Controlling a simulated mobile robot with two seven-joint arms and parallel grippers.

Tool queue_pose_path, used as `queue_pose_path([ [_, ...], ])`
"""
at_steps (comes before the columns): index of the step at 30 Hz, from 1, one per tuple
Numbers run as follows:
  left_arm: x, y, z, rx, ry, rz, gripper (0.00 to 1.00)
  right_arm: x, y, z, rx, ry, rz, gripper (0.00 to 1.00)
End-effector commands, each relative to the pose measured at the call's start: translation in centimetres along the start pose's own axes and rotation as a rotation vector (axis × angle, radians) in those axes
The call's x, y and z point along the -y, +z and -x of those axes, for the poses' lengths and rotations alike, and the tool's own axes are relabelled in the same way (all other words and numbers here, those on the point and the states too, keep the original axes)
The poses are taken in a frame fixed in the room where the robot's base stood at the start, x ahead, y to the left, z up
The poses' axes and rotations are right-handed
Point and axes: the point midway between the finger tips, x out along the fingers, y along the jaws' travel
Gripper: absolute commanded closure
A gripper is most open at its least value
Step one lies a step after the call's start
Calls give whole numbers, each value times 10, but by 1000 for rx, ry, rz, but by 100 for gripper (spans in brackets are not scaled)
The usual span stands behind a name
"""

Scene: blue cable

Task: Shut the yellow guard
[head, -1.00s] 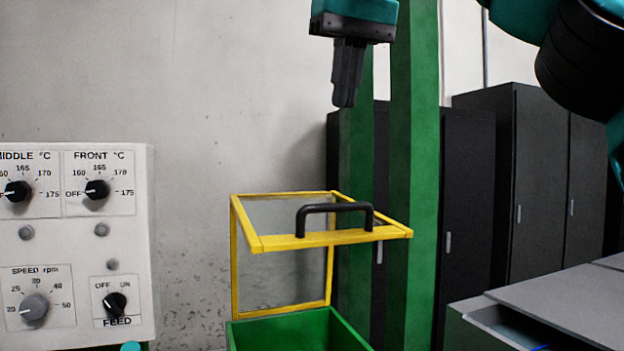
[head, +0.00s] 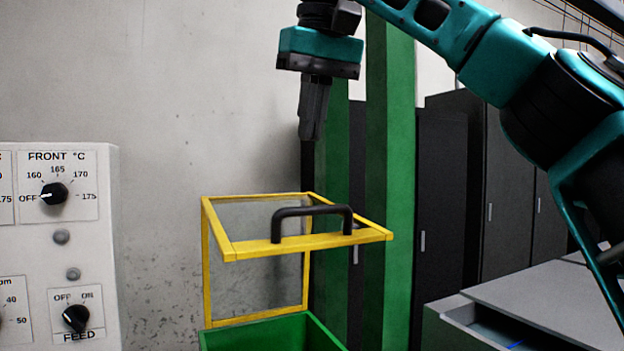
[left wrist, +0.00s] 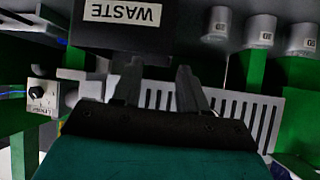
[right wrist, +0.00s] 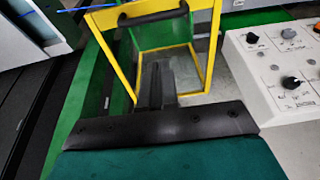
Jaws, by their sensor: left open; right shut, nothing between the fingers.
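The yellow guard (head: 308,244) is a clear-paned yellow frame with a black handle (head: 312,211) on its front bar. In the head view it stands raised above a green box (head: 270,333), its top panel sticking out forward. My right gripper (head: 311,138) is shut and empty, pointing down above and behind the handle, apart from the guard. In the right wrist view the guard (right wrist: 209,50) and handle (right wrist: 152,17) lie beyond my shut fingers (right wrist: 156,80). My left gripper (left wrist: 155,75) is open and empty in the left wrist view, and the head view does not show it.
A control panel (head: 85,250) with knobs stands at the left. A green post (head: 390,200) rises right of the guard, with dark cabinets (head: 500,180) behind. A grey-topped unit (head: 560,295) is at lower right. A black WASTE box (left wrist: 125,30) is near my left gripper.

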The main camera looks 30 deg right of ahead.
Motion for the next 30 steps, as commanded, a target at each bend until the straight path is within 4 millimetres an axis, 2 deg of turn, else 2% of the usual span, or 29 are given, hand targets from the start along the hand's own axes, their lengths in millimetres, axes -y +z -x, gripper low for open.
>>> queue_pose_path([
  [1, 0, -1, -1, -2, 0, 0, 57, 0, 0, -11, 9, 0, 3, 100],
  [9, 1, -7, -3, -14, -1, -2, 57, 0, 2, -51, 4, -1, 2, 100],
  [18, 1, -7, -3, -14, -1, -2, 57, 0, 23, -70, 3, 0, 1, 100],
  [30, 0, -3, -1, -6, 0, 0, 57, 0, 29, -75, 2, 1, 0, 100],
])
